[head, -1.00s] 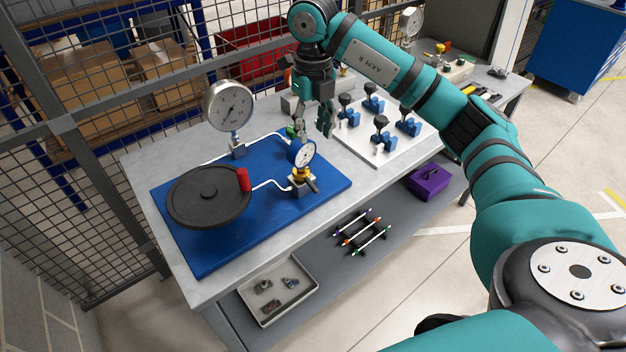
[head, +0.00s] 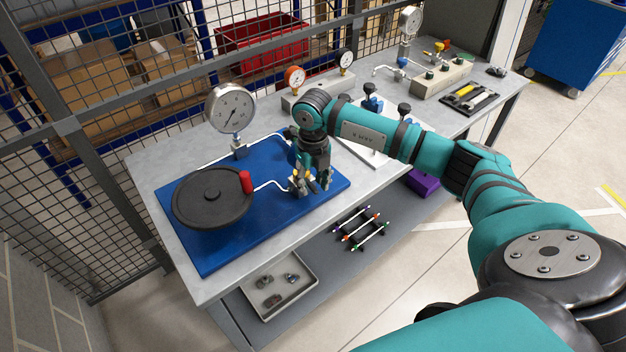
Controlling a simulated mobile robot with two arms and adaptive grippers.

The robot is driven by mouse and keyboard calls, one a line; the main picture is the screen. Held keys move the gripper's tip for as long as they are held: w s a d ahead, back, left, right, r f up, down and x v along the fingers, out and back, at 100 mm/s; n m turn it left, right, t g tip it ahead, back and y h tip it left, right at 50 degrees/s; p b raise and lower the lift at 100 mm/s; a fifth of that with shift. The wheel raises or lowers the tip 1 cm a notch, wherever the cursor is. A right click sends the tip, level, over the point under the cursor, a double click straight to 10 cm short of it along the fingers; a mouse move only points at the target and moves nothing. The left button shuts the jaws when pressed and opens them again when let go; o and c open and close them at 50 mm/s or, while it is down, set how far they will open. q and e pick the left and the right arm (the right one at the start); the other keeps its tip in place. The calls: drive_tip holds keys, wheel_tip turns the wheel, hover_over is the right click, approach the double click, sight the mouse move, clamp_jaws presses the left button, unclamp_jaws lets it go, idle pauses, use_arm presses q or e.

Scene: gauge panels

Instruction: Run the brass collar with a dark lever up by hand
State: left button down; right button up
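The brass collar (head: 297,181) sits on a small metal block near the right end of the blue board, partly covered by my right gripper. Its dark lever is hidden or cannot be told apart from the dark fingers. My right gripper (head: 312,186) points down right at the collar, with its fingers spread apart. Whether they touch the collar cannot be seen. The small blue gauge above the collar is hidden behind the gripper. My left gripper is not in view.
A large dial gauge (head: 232,108) stands at the back of the blue board (head: 215,255). Blue valves on a white plate stand right, partly behind my arm. The table's front edge is clear.

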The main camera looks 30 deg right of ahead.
clamp_jaws()
idle(0.4)
drive_tip(key=a+m+b, duration=0.1)
drive_tip(key=m, duration=0.1)
drive_tip(key=shift+w+a+m, duration=0.15)
drive_tip(key=shift+a+m, duration=0.05)
drive_tip(key=shift+m, duration=0.2)
drive_tip(key=m, duration=0.1)
drive_tip(key=a+m, duration=0.1)
drive_tip(key=shift+w+a+m+b, duration=0.15)
drive_tip(key=shift+w+m+b, duration=0.1)
drive_tip(key=shift+m+b, duration=0.05)
drive_tip(key=m, duration=0.1)
drive_tip(key=w+a+m, duration=0.1)
drive_tip(key=m, duration=0.1)
drive_tip(key=shift+w+a+m+b, duration=0.1)
drive_tip(key=shift+a+m+b, duration=0.1)
drive_tip(key=shift+m+b, duration=0.15)
drive_tip(key=shift+w+a+m, duration=0.2)
drive_tip(key=shift+w+m, duration=0.15)
drive_tip(key=shift+m, duration=0.45)
drive_tip(key=shift+w+a+m, duration=0.2)
drive_tip(key=shift+w+m, duration=0.1)
drive_tip(key=shift+m, duration=0.45)
